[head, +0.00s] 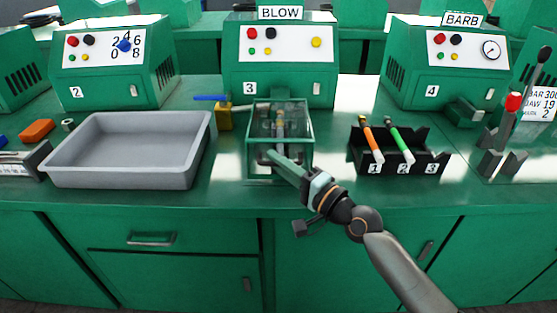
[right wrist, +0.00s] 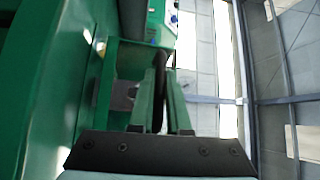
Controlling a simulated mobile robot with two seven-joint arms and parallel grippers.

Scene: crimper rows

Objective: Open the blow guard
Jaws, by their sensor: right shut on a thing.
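The blow guard (head: 296,124), a clear box with green edges, stands in front of the machine labelled BLOW (head: 280,62). Its lid looks down, and a post-like part shows inside through the clear walls. My right gripper (head: 274,156) reaches in from the lower right to the guard's front. In the right wrist view its green fingers (right wrist: 164,100) are closed around a dark bar, the guard's handle (right wrist: 158,98). The gripper hides part of the guard's lower front. My left gripper is not in view.
An empty grey tray (head: 128,181) stands left of the guard. A black rack (head: 435,162) with orange and green pens stands to the right. A yellow block with a blue lever (head: 223,117) is close by the guard's left side. Bare counter lies between guard and rack.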

